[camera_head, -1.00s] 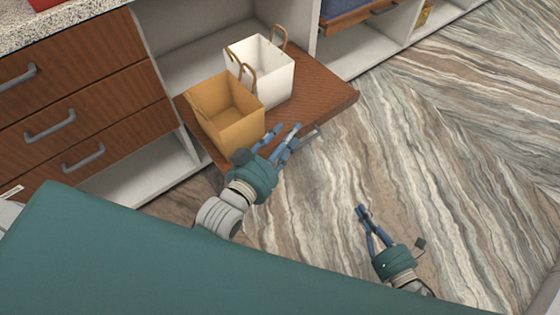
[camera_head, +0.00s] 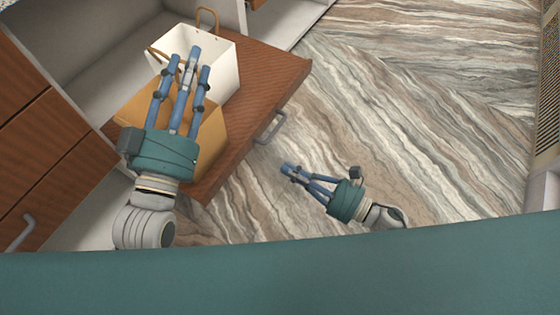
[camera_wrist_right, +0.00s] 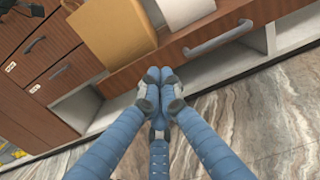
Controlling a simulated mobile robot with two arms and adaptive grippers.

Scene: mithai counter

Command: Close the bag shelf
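The bag shelf (camera_head: 243,150) is pulled out from the counter, with a grey handle (camera_head: 271,127) on its front. It also shows in the right wrist view (camera_wrist_right: 165,58). A tan paper bag (camera_head: 211,130) and a white bag (camera_head: 223,70) stand on it. My left gripper (camera_head: 189,62) is open and empty, its spread fingers over the bags; whether it touches them I cannot tell. It hides much of the tan bag. My right gripper (camera_head: 288,168) is shut and empty, its fingertips together, in front of the shelf and apart from the handle.
Brown drawers (camera_head: 40,140) with grey handles are at the left, beside the shelf. White cabinet compartments (camera_head: 285,28) continue at the upper right. The streaked floor (camera_head: 420,120) in front and to the right is clear.

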